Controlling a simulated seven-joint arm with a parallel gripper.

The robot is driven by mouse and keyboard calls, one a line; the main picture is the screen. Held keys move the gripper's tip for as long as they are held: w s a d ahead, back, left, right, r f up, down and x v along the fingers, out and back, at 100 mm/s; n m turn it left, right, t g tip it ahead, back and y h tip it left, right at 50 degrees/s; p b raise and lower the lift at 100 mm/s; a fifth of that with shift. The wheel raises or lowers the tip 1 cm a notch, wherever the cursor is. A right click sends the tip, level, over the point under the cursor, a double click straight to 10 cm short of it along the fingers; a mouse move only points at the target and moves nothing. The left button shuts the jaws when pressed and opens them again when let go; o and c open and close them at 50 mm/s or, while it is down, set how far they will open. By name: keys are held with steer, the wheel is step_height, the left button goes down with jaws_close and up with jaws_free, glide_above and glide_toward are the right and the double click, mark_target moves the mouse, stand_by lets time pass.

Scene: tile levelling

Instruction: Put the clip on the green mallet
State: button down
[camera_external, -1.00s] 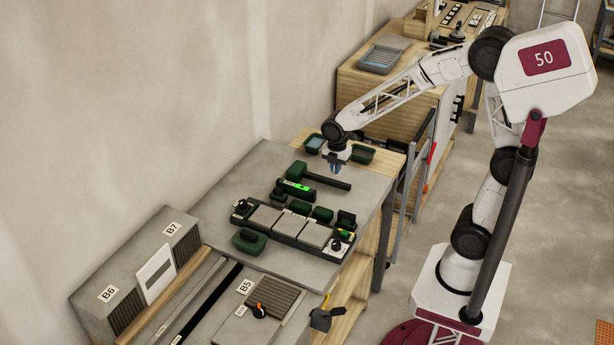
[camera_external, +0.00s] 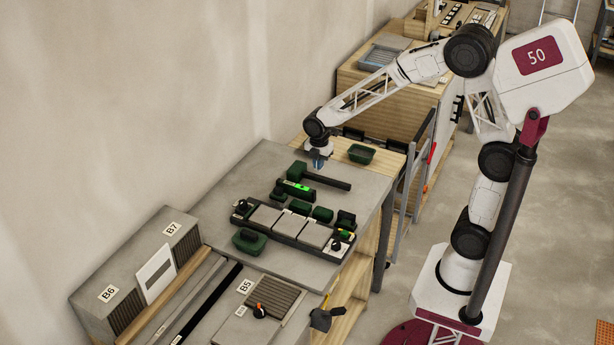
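The green mallet lies on the grey bench top, with its dark green head (camera_external: 298,170) at the left and its black handle (camera_external: 330,181) running right. My gripper (camera_external: 317,166) points down just above and behind the mallet, near where the head meets the handle. A small bluish shape shows at its tip; I cannot tell whether it is the fingers or a held clip. The gap between the fingers is too small to make out. No separate clip can be picked out on the bench.
A device with a bright green display (camera_external: 297,188) lies in front of the mallet. A black rack of grey tiles (camera_external: 280,224) and several dark green blocks stand nearer. A green tray (camera_external: 361,154) sits at the back right; my wrist covers the one left of it. The wall is close at left.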

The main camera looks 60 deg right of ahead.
mark_target(319, 176)
steer(key=shift+f, duration=1.75)
steer(key=shift+f, duration=0.15)
steer(key=c, duration=1.3)
jaws_free()
steer(key=shift+r, duration=0.2)
step_height(319, 176, up, 12)
